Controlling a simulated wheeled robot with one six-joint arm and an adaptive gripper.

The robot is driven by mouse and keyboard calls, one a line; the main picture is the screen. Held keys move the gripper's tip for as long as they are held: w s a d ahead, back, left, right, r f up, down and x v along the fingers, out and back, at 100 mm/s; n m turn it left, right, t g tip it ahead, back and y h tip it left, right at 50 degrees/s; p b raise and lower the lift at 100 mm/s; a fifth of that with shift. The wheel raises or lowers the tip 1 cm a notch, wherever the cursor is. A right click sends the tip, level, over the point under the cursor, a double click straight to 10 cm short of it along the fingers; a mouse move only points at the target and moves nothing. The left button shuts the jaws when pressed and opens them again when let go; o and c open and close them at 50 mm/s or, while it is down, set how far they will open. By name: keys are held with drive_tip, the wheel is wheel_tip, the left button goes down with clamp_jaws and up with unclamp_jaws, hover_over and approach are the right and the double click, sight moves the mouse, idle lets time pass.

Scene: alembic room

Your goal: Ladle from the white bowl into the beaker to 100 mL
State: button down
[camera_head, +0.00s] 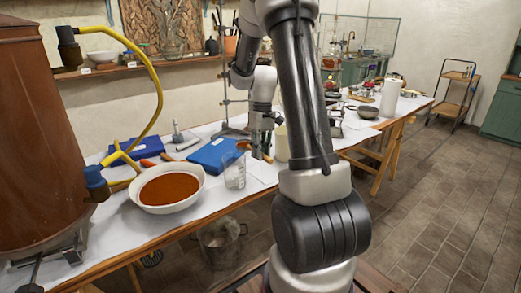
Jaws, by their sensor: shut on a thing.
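The white bowl (143,206) stands near the table's front edge at left, holding a reddish-brown content. The clear beaker (235,174) stands to its right and looks mostly clear; its level and marks are too small to read. The ladle's cup is not clear; a small brownish part shows above the beaker's rim.
A large brown vessel (35,150) with a yellow hose (157,85) is at far left. A metal stand (225,80) rises behind my gripper. A pot (220,240) sits below the table.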

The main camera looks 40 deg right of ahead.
drive_tip(key=shift+s+a+r+h, duration=0.1)
drive_tip(key=shift+a+r+h, duration=0.1)
drive_tip(key=shift+a+h, duration=0.35)
drive_tip(key=h, duration=0.3)
drive_tip(key=shift+r, duration=0.1)
drive_tip(key=a+m+g+h, duration=0.1)
drive_tip(key=a+h, duration=0.3)
drive_tip(key=h, duration=1)
drive_tip(key=d+y, duration=0.1)
drive_tip(key=y, duration=0.4)
drive_tip(key=d+r+y, duration=0.1)
drive_tip(key=d+y, duration=0.1)
drive_tip(key=y, duration=0.3)
drive_tip(key=d+t+y, duration=0.1)
drive_tip(key=y, duration=0.4)
drive_tip(key=shift+d+r+n+y, duration=0.25)
drive_tip(key=shift+d+n, duration=0.05)
drive_tip(key=shift+n, duration=0.1)
drive_tip(key=shift+d+y, duration=0.15)
drive_tip(key=shift+y, duration=1.55)
